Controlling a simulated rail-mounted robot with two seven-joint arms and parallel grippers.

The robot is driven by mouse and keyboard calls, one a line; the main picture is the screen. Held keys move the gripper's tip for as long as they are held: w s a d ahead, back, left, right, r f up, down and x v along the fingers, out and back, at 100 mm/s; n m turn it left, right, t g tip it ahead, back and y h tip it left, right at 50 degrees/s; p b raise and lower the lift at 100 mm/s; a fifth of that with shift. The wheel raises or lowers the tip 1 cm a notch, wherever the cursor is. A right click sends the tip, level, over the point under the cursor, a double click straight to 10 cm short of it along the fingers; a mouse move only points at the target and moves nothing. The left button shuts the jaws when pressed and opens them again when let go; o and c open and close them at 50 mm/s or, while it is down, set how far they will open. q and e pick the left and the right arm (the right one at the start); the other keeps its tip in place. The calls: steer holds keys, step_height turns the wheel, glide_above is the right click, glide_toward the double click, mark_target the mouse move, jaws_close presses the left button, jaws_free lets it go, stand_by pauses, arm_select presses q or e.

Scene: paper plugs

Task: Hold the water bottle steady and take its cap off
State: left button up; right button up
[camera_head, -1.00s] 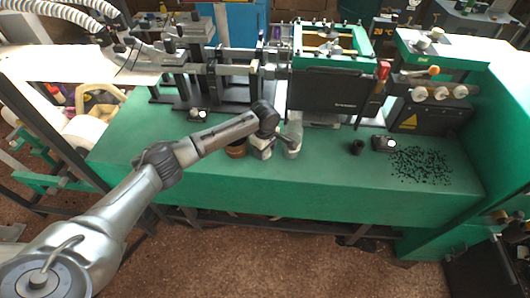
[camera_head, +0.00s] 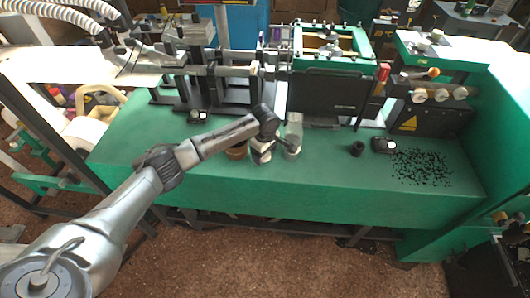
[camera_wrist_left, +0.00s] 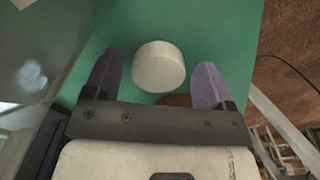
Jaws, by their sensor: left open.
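The water bottle (camera_head: 294,133) looks like a pale grey, upright cylinder on the green bench in the head view. In the left wrist view a round white top (camera_wrist_left: 158,66), which seems to be the bottle's cap, shows between the two purple fingers, with green gaps on both sides. My left gripper (camera_head: 280,146) is beside the bottle in the head view. It is open, and its spread fingers also show in the left wrist view (camera_wrist_left: 158,72). Whether a finger touches the bottle is hard to tell. My right gripper is not in view.
A brown jar (camera_head: 236,152) stands left of my gripper, partly behind my arm. A small black cylinder (camera_head: 357,148), a dark device (camera_head: 383,145) and scattered black bits (camera_head: 422,167) lie to the right. Machinery (camera_head: 330,92) lines the back. The bench front is clear.

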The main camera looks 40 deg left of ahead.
arm_select(q)
step_height(320, 180, up, 12)
steer(key=p, duration=0.4)
steer(key=s+d+f+m+t+h, duration=0.1)
steer(key=s+d+f+m, duration=1.3)
steer(key=s+d, duration=0.35)
steer(key=s+m+t, duration=0.3)
steer(key=s+m, duration=0.3)
steer(key=s, duration=1.3)
step_height(320, 180, up, 40)
steer(key=p, duration=3.8)
steer(key=shift+d+f+y, duration=0.15)
steer(key=shift+d+y, duration=0.05)
steer(key=shift+y, duration=0.2)
